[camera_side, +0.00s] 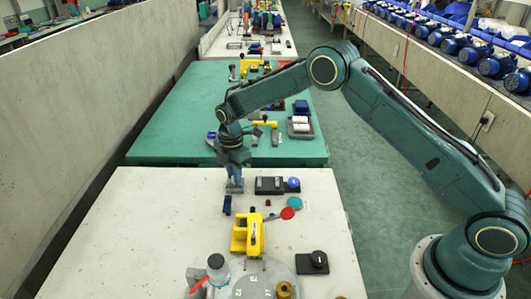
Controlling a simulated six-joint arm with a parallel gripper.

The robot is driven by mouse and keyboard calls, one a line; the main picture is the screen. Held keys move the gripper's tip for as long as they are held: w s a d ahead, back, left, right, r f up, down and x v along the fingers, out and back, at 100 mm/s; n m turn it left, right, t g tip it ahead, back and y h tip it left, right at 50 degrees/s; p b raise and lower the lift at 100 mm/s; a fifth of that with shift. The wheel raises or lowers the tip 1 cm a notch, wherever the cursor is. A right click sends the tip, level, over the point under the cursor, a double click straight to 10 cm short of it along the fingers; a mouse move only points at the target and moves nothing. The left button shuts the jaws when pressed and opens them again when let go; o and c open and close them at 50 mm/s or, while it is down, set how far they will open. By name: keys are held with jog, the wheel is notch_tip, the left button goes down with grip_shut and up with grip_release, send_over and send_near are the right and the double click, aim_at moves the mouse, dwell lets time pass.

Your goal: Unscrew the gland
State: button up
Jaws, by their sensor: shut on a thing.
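My gripper (234,178) points straight down at the far edge of the pale bench (150,235). It is shut on a small grey part (235,188) low over or on the bench top. The jaws and the arm's wrist hide most of this part, so I cannot tell whether it is the gland or how it is seated. No other thing in view can be clearly made out as the gland.
A black box (268,186) and a blue knob (293,183) are right of the gripper. A blue block (227,205), a red disc (287,213) and a yellow fixture (240,240) are nearer. A black-capped cylinder (216,270) stands in front. The bench's left side is clear.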

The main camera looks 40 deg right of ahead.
jog(key=n, duration=0.4)
jog(key=shift+n, duration=0.3)
jog(key=shift+n, duration=0.3)
jog(key=n, duration=0.6)
dwell(0.4)
jog(key=o, duration=0.6)
jog(key=shift+o, duration=0.2)
jog(key=shift+r, duration=0.2)
jog(key=shift+r, duration=2.1)
